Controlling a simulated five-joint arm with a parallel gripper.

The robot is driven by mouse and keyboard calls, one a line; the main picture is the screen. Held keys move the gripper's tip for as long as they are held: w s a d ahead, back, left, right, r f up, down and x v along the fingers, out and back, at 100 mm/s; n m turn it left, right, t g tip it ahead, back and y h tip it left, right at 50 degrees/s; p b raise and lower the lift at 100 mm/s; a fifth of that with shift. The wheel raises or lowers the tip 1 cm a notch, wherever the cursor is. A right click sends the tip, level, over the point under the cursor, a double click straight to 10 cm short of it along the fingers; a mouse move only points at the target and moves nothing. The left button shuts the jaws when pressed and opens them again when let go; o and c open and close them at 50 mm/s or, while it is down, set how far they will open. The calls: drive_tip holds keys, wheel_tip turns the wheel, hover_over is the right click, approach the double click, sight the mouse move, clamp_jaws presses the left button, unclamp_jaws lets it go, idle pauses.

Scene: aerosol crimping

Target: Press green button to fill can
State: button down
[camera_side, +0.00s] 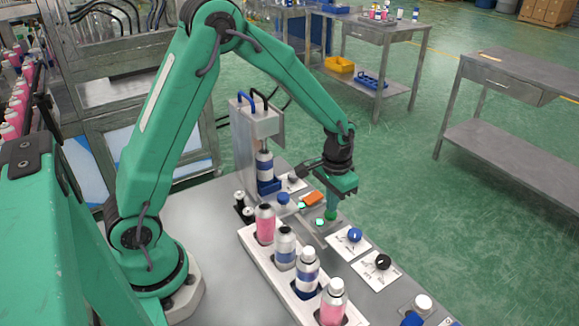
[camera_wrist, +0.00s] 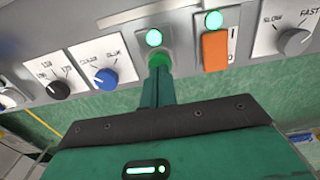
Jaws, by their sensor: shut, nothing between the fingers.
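The green button (camera_wrist: 159,59) is in the wrist view, on a grey panel just below a lit green lamp (camera_wrist: 153,38). My gripper (camera_wrist: 160,74) is shut and empty, its fingertips at the button and covering part of it. I cannot tell whether the button is pushed in. In the side view my gripper (camera_side: 331,214) points down at the panel and hides most of the button. A can with a blue band (camera_side: 265,165) stands upright in a blue holder (camera_side: 268,187) under the filling machine's head (camera_side: 262,120).
An orange switch (camera_wrist: 215,51) sits beside the button under another lit lamp (camera_wrist: 214,19). A blue knob (camera_wrist: 106,77), a black knob (camera_wrist: 58,90) and a grey knob (camera_wrist: 293,41) flank them. A white rack (camera_side: 251,238) of several cans stands close to the panel.

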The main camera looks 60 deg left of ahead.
drive_tip(key=shift+r, duration=2.2)
wheel_tip(320, 180, up, 5)
drive_tip(key=shift+f, duration=0.1)
drive_tip(key=s+a+r+t, duration=0.1)
drive_tip(key=s+r+t, duration=0.1)
drive_tip(key=s+r, duration=0.4)
drive_tip(key=s+a+r+t, duration=0.1)
drive_tip(key=s+r+t, duration=0.2)
drive_tip(key=s, duration=1.1)
wheel_tip(320, 180, up, 3)
drive_tip(key=shift+f+t, duration=0.1)
drive_tip(key=shift+t, duration=0.2)
